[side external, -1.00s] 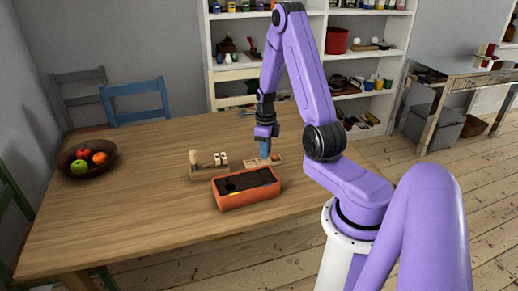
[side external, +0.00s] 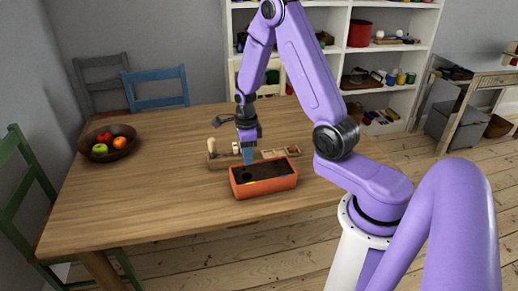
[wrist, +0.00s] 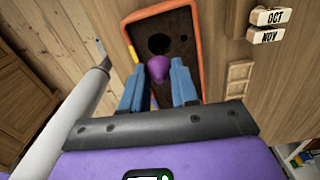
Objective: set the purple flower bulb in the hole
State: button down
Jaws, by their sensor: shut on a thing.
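The purple bulb (wrist: 158,68) shows in the wrist view between the two blue fingers of my gripper (wrist: 157,85), which is shut on it. The orange planter (wrist: 128,38) holds dark soil with a round dark hole (wrist: 159,43) just beyond the bulb. A smaller dark spot is to the right of the hole. In the side view my gripper (side external: 248,160) is above the back left part of the planter (side external: 268,188). The bulb cannot be made out there.
A wooden tray (side external: 282,152) lies behind the planter. Blocks marked OCT and NOV (wrist: 269,26) show in the wrist view. A bowl of fruit (side external: 121,147) stands far left on the table. The table between bowl and planter is clear.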

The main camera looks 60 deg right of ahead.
jog(key=shift+f, duration=0.1)
dwell(0.3)
jog(key=shift+f, duration=2.4)
jog(key=shift+f, duration=0.95)
jog(key=c, duration=0.8)
grip_release()
jog(key=shift+r, duration=3.5)
